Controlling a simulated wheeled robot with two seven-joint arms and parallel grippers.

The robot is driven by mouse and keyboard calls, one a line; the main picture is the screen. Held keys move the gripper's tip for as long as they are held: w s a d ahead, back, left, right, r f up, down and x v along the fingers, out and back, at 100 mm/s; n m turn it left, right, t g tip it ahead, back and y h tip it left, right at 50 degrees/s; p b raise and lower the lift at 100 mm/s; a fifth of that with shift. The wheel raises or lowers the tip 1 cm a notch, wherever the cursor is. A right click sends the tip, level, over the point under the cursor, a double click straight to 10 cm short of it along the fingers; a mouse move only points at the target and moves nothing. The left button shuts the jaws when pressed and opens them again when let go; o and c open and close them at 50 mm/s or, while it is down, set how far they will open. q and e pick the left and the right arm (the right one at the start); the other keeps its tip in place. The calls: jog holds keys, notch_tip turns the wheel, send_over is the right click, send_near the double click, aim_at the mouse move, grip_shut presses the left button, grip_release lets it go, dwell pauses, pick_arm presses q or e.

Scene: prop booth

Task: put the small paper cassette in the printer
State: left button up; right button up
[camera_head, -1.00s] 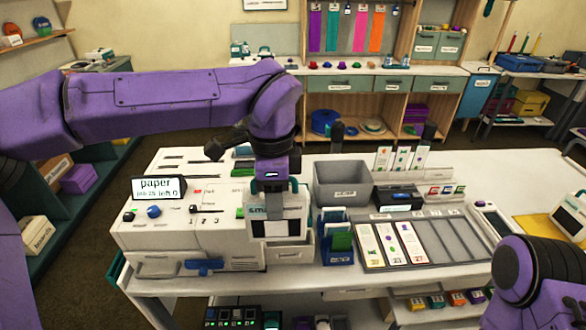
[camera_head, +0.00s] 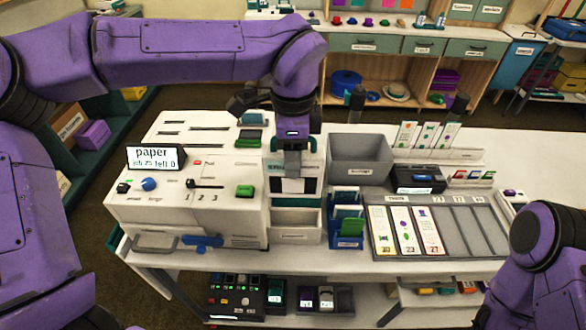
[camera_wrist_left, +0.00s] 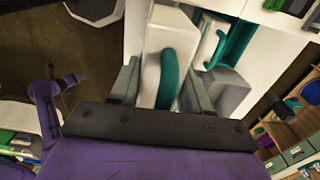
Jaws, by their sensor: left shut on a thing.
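The printer (camera_head: 225,222) is a white machine on the left of the table, with a display (camera_head: 155,158) reading "paper" and "left 0". My left gripper (camera_head: 292,165) points down over its right part. It is shut on the small paper cassette (camera_head: 297,186), a white block with teal lettering and a dark-edged window. In the left wrist view the cassette's teal handle (camera_wrist_left: 172,78) stands between the fingers. An open white bay (camera_head: 296,222) shows just below the cassette; whether they touch cannot be told. Only my right arm shows at the lower right; its gripper is out of frame.
A second white block with a teal handle (camera_wrist_left: 214,45) shows in the left wrist view. A grey bin (camera_head: 357,167), a blue card holder (camera_head: 346,232) and a grey sorting tray (camera_head: 438,250) stand to the right. A blue latch (camera_head: 203,243) sticks out in front.

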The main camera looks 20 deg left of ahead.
aim_at(294, 187)
pick_arm(q)
jog(key=shift+f, duration=0.6)
jog(key=shift+w+f+b, duration=0.2)
jog(key=shift+f+b, duration=0.35)
jog(key=shift+f, duration=1)
jog(key=shift+s+f+b, duration=0.15)
jog(key=shift+f+b, duration=0.2)
jog(key=shift+f, duration=0.15)
jog(key=shift+f+b, duration=1.05)
jog(key=shift+f, duration=0.8)
jog(key=shift+f, duration=0.2)
notch_tip(294, 187, down, 8)
jog(key=b, duration=0.7)
jog(key=shift+r, duration=0.25)
jog(key=o, duration=1.4)
